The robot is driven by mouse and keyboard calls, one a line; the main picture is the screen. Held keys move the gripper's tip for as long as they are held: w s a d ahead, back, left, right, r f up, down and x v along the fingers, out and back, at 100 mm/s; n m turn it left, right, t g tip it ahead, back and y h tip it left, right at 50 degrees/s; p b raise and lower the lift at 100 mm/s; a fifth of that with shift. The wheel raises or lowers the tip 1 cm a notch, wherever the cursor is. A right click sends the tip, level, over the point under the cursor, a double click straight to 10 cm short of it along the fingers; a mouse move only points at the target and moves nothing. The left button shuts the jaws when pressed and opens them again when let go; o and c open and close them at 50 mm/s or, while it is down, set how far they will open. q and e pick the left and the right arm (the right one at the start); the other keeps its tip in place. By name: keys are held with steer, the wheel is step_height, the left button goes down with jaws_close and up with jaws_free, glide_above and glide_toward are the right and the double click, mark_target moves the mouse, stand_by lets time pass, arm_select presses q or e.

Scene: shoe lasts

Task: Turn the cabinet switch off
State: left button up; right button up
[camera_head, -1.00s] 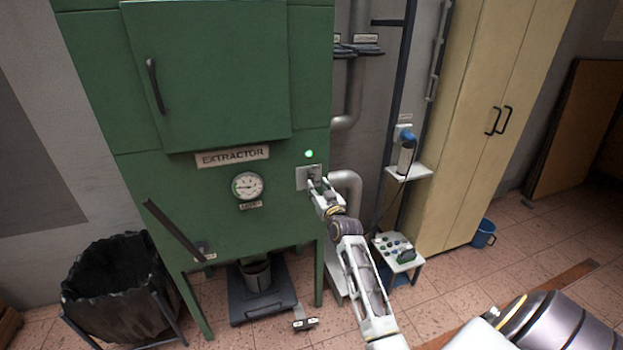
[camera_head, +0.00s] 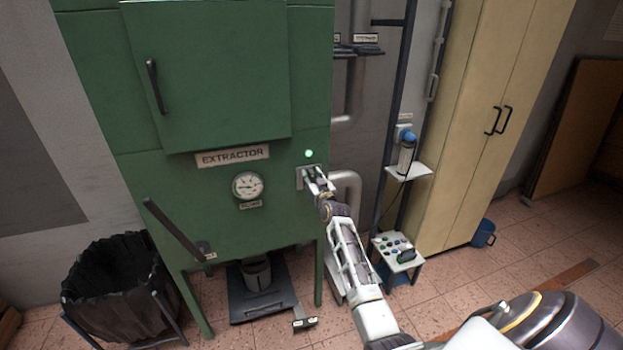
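The green extractor cabinet (camera_head: 110,100) stands at the left and middle of the head view. Its switch plate (camera_head: 301,178) is a small grey panel on the lower right of the cabinet front. A green lamp (camera_head: 309,154) glows just above it. My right gripper (camera_head: 312,175) is at the plate, its fingertips over or touching the switch. The fingers hide most of the switch, so its position cannot be seen. The two fingers look a little apart. My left gripper is not in view.
A round gauge (camera_head: 248,186) and a slanted black lever (camera_head: 174,228) are on the cabinet front. A black bin bag (camera_head: 120,290) stands at left. A small table (camera_head: 399,252) with several items and a tall yellow cabinet (camera_head: 470,130) are at right.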

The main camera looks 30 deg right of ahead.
steer(key=shift+w, duration=0.15)
steer(key=shift+c, duration=0.4)
jaws_close()
